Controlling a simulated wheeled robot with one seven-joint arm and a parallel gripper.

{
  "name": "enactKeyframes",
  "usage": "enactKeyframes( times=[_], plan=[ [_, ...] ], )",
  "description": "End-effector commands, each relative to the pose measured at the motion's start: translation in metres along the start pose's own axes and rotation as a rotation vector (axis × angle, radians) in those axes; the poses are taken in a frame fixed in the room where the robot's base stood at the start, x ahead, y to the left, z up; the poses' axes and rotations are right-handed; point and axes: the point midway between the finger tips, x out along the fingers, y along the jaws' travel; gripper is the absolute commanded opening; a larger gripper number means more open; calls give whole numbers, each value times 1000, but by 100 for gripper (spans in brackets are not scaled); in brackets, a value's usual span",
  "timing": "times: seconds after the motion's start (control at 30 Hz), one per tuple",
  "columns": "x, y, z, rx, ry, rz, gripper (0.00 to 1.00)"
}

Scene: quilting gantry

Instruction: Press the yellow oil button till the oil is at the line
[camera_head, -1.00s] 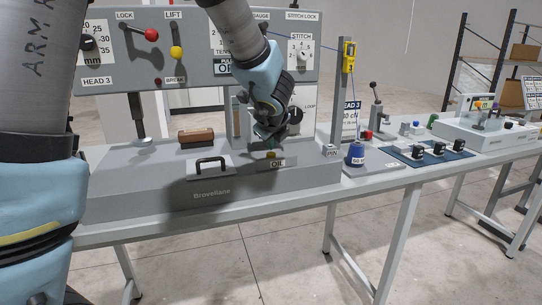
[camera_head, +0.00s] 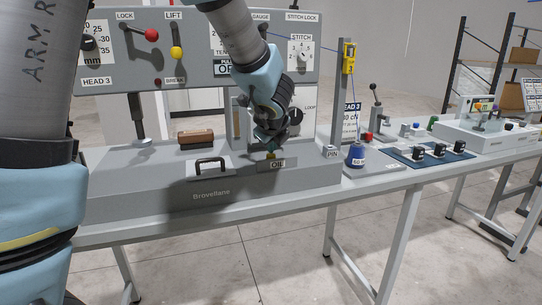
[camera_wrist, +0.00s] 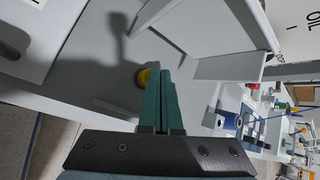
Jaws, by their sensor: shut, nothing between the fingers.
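The yellow oil button (camera_head: 270,156) sits on the machine's flat bed, just behind the small OIL label (camera_head: 277,164). My gripper (camera_head: 271,149) points down right above the button, with its fingers shut and empty. In the wrist view the green fingers (camera_wrist: 161,72) lie side by side. The yellow button (camera_wrist: 143,77) shows beside their tips, partly covered by them. I cannot tell whether the tips touch it. A narrow upright strip (camera_head: 236,121) stands on the machine left of my gripper; no oil level or line can be read there.
A black handle (camera_head: 210,163) and a brown block (camera_head: 196,136) are on the bed left of the button. A dark knob (camera_head: 296,115) is close behind my gripper. A blue spool (camera_head: 355,155) and a post with a yellow part (camera_head: 348,57) stand to the right.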

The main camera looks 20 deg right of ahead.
Motion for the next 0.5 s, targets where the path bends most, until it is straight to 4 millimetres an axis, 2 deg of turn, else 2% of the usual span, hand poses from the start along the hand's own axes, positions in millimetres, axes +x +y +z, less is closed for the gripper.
enactKeyframes(
  times=[0.5],
  plan=[
    [4,3,-3,0,0,0,0]
  ],
)
